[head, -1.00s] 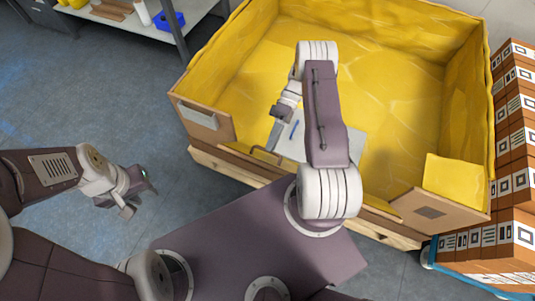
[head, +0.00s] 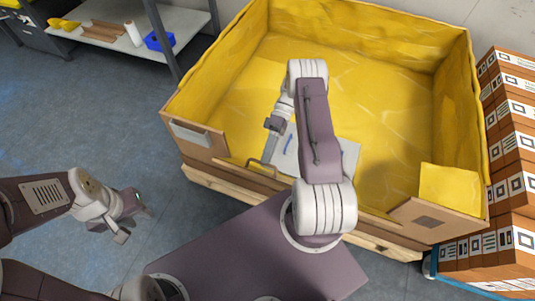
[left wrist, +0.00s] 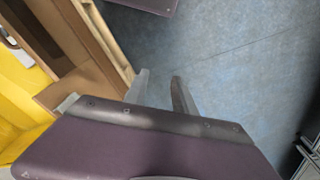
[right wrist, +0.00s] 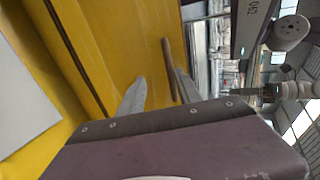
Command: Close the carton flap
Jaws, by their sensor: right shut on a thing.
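The large carton (head: 305,180) is an open-topped box with a yellow liner, and its front wall is low in the middle. A grey-white flat panel (head: 348,158) with a blue mark lies inside the front part, and a pale panel (right wrist: 25,85) shows in the right wrist view. My right gripper (head: 275,122) is over the inside of the carton. Its fingers (right wrist: 160,92) are on either side of a thin brown bar (right wrist: 169,58); the contact is partly hidden. My left gripper (head: 135,222) is open and empty over the floor, left of the carton. It also shows in the left wrist view (left wrist: 160,92).
A stack of brown labelled boxes (head: 510,145) stands right of the carton. A shelf (head: 190,25) with a blue bin (head: 160,40) and a white roll stands at the back left. The blue-grey floor (head: 90,115) left of the carton is clear.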

